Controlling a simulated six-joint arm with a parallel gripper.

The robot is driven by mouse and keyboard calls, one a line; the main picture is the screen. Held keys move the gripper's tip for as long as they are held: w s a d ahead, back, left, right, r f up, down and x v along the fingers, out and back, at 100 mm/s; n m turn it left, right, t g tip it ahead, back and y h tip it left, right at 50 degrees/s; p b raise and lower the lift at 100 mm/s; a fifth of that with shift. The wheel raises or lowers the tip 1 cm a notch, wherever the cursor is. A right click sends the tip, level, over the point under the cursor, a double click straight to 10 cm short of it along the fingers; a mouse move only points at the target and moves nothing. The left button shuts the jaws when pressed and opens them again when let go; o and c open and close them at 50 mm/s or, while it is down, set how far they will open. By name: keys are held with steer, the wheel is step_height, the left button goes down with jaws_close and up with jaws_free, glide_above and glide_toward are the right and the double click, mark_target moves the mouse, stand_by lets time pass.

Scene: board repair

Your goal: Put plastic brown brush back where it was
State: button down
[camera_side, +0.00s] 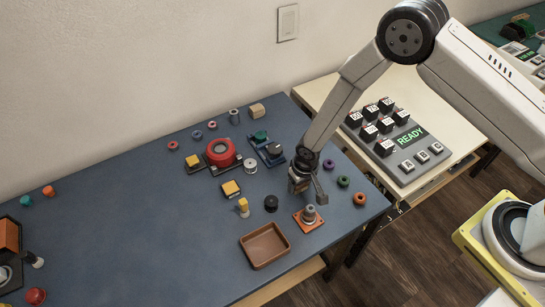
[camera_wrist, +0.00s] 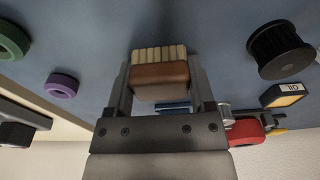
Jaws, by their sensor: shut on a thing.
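The brown brush (camera_wrist: 160,82), with a brown plastic body and pale cream bristles, is between the two fingers of my gripper (camera_wrist: 161,78) in the wrist view. The fingers are shut on its sides, and the bristles point away from the palm. In the side view my gripper (camera_side: 301,186) is low over the right part of the blue table, behind the orange plate with a grey post (camera_side: 309,216). I cannot make out the brush there. Whether it touches the table is unclear.
A brown tray (camera_side: 264,262) stands at the front edge. A red round part (camera_side: 220,152) stands behind. The table's left middle is clear.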

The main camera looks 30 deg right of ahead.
mark_target(303, 184)
jaws_free()
steer(key=shift+r, duration=0.1)
step_height(303, 184, up, 12)
steer(key=s, duration=0.1)
steer(key=shift+s, duration=0.2)
stand_by(0.7)
stand_by(0.5)
steer(key=s+d+r+t, duration=0.1)
steer(key=s+d+r, duration=1.1)
steer(key=d+r, duration=0.1)
steer(key=shift+s+d+r, duration=0.15)
steer(key=shift+s+d, duration=0.05)
steer(key=shift+d, duration=0.55)
